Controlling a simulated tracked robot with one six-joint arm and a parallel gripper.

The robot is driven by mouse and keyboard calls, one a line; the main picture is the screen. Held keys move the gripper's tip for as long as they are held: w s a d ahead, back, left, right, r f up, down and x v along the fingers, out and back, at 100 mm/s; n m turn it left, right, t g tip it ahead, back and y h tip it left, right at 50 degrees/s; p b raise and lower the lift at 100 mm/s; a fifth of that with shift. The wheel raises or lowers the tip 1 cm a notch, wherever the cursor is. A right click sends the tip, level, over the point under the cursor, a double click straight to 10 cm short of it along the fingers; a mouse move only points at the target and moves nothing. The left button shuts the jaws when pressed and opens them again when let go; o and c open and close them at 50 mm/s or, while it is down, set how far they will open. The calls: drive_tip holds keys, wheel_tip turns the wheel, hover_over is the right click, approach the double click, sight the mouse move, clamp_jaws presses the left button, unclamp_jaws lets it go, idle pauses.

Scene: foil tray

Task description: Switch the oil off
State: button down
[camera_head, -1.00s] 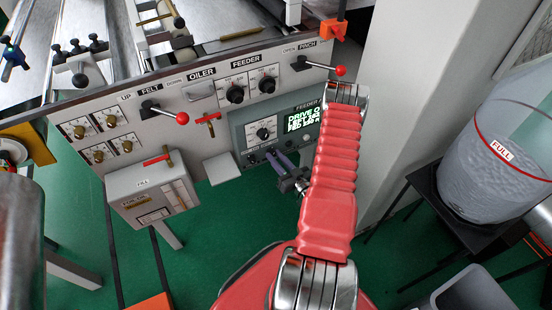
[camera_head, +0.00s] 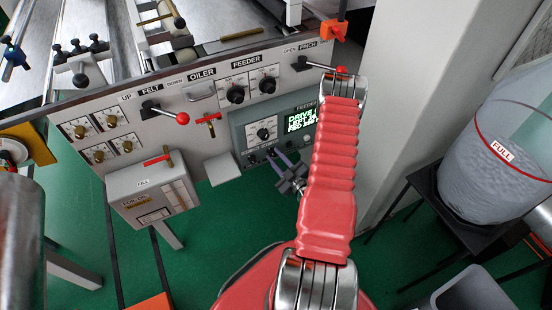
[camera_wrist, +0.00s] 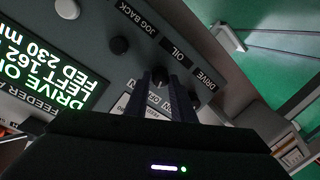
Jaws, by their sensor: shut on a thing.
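The feeder control box (camera_head: 255,140) is mounted low on the machine's front panel, with a dial and a lit green display. In the wrist view, its lower row has knobs or switches labelled JOG BACK, OIL and DRIVE. My gripper (camera_head: 273,155) reaches this row from below. In the wrist view its two dark fingers are shut around the OIL switch (camera_wrist: 162,74), which is mostly hidden between them. The dark JOG BACK knob (camera_wrist: 120,44) stands apart from the fingers. The DRIVE control is close to the other finger and partly hidden. I cannot tell the OIL switch's position.
The display (camera_head: 301,122) shows text starting with DRIVE. Above the box are feeder dials (camera_head: 235,95) and red-tipped levers, one the felt lever (camera_head: 182,118). A grey oil box (camera_head: 150,190) stands to the left. A clear tub marked FULL (camera_head: 495,160) stands at right.

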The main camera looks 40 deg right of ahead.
drive_tip(key=shift+a+f+n, duration=0.1)
drive_tip(key=shift+a+n, duration=0.1)
drive_tip(key=shift+n, duration=0.9)
drive_tip(key=c, duration=1.5)
unclamp_jaws()
drive_tip(key=shift+d, duration=0.1)
drive_tip(key=shift+s, duration=0.1)
drive_tip(key=v, duration=1.3)
drive_tip(key=shift+s+a, duration=0.25)
